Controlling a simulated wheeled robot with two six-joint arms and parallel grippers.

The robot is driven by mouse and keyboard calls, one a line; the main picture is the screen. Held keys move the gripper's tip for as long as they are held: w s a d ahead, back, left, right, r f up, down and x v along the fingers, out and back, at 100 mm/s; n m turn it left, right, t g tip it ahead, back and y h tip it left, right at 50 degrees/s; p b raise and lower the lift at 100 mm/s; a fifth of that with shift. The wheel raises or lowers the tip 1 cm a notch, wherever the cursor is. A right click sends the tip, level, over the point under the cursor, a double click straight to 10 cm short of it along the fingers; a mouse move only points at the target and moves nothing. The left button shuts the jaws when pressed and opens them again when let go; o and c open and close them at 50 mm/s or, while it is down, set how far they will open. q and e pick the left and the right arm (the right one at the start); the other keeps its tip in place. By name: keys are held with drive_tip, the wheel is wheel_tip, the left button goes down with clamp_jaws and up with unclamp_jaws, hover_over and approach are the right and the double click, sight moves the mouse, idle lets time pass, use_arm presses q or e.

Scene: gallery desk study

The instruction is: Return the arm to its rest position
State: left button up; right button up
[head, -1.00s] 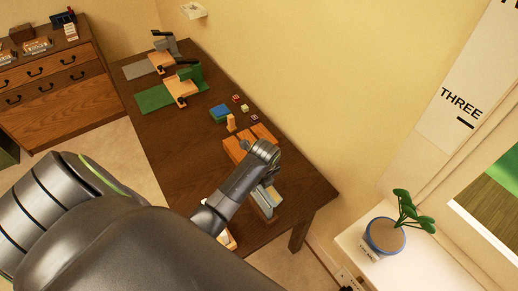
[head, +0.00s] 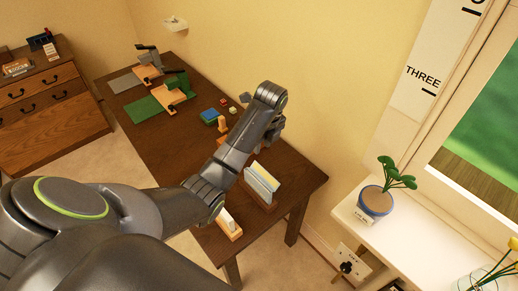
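My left arm comes in from the left and reaches over the dark wooden desk (head: 165,140). Its wrist is raised above the desk's right part, and my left gripper (head: 275,128) shows only in part behind the wrist. Its fingertips are hidden, so I cannot tell whether it is open or holds anything. My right gripper is out of view.
A card holder (head: 262,184) and a small wooden stand (head: 229,226) are near the arm. A blue block (head: 210,116), green mat (head: 150,110) and clamp-like devices are farther left. A potted plant (head: 376,201) stands on the right sill.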

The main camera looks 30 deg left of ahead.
use_arm(q)
drive_tip(key=shift+r, duration=0.3)
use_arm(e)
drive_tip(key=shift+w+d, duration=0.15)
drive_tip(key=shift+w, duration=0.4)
use_arm(q)
drive_tip(key=shift+w, duration=0.1)
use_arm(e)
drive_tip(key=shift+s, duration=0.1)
